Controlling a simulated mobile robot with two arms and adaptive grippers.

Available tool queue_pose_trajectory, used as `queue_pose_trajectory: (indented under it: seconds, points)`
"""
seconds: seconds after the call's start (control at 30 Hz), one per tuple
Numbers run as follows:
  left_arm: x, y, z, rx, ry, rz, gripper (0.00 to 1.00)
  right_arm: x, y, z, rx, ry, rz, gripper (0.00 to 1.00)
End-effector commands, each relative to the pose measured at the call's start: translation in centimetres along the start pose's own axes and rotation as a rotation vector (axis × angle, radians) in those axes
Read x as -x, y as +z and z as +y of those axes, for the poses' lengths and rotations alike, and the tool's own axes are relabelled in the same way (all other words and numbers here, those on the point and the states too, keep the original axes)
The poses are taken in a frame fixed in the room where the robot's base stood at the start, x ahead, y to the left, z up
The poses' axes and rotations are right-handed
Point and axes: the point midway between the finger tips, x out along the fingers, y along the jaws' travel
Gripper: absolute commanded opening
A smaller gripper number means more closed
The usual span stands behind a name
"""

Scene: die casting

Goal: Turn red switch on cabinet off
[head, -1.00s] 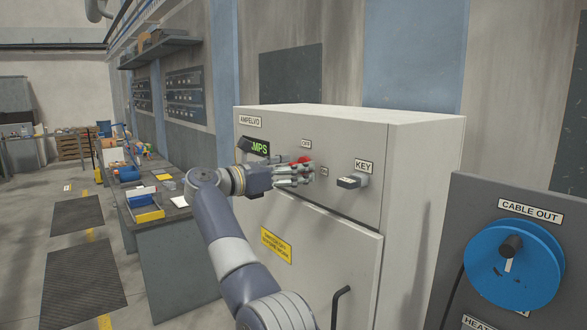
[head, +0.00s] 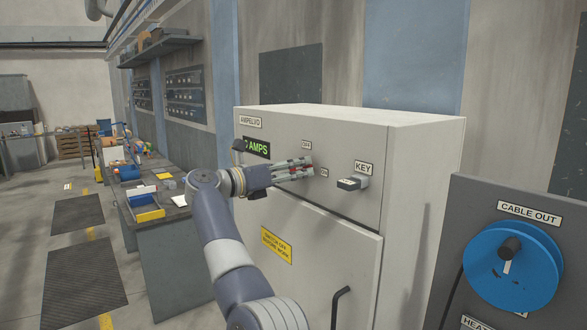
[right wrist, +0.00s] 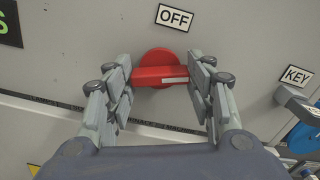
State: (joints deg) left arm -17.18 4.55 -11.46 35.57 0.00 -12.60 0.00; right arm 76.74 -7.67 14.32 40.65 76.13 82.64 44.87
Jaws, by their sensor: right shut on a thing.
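The red switch (right wrist: 158,69) is a round knob with a bar handle on the cabinet's front panel. In the right wrist view the bar lies nearly level below the OFF label (right wrist: 174,17), with a white mark on its right part. My right gripper (right wrist: 165,78) is shut on the bar, one finger at each end. In the head view my right gripper (head: 305,168) covers most of the switch. My left gripper is out of view.
The pale cabinet (head: 405,200) has a key switch (head: 352,182) right of my gripper and a green-lettered AMPS display (head: 257,148) on the left. A blue cable reel (head: 515,262) stands at the right. A workbench (head: 175,235) with items is at the left.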

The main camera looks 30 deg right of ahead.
Motion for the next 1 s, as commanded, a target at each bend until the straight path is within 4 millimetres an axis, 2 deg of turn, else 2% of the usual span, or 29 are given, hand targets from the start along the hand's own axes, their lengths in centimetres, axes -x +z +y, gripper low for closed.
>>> queue_pose_trajectory:
  seconds: [1.0]
  points:
    - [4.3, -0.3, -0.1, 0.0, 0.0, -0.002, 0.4, 0.0, 0.3, -0.1, 0.952, 0.0, -0.002, 0.26]
